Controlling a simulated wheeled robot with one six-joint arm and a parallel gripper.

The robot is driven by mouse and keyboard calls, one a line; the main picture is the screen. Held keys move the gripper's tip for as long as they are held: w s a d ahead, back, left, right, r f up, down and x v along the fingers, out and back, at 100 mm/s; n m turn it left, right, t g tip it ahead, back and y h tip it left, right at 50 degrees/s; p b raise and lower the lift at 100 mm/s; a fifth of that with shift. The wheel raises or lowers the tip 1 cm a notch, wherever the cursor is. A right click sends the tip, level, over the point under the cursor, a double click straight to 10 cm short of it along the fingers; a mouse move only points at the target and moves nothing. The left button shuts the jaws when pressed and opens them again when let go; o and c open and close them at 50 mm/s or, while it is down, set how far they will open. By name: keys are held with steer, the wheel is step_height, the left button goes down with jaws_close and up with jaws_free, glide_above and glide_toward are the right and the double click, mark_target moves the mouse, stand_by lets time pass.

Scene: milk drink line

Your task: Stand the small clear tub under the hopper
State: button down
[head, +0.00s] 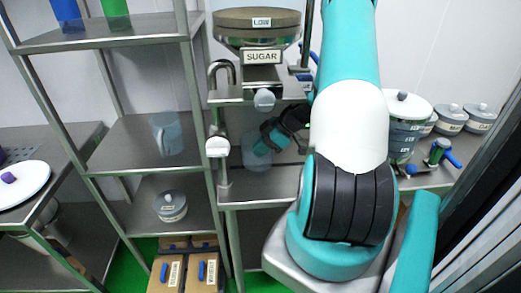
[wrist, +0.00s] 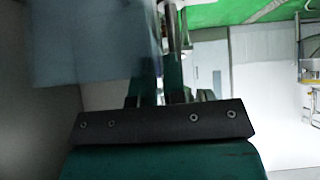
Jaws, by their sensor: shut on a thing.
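The hopper (head: 257,25) is a round steel bowl labelled SUGAR, on a bracket above a steel shelf. The small clear tub (head: 254,158) is pale, see-through and below the hopper. My gripper (head: 267,142) reaches in from the right and is shut on the tub. In the wrist view, a greyish-blue see-through wall (wrist: 92,45), likely the tub, fills the upper left beside my gripper (wrist: 160,92). The tub's base is close to the steel surface (head: 285,185); I cannot tell whether it touches.
A clear jug (head: 166,134) and a lidded pot (head: 171,206) are on the left rack. A larger lidded container (head: 405,120) and a blue-handled valve (head: 440,150) are at right.

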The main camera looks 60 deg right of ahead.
steer(key=shift+f, duration=1.05)
steer(key=c, duration=1.2)
jaws_free()
steer(key=shift+d, duration=0.1)
steer(key=b+v, duration=0.3)
steer(key=v, duration=0.9)
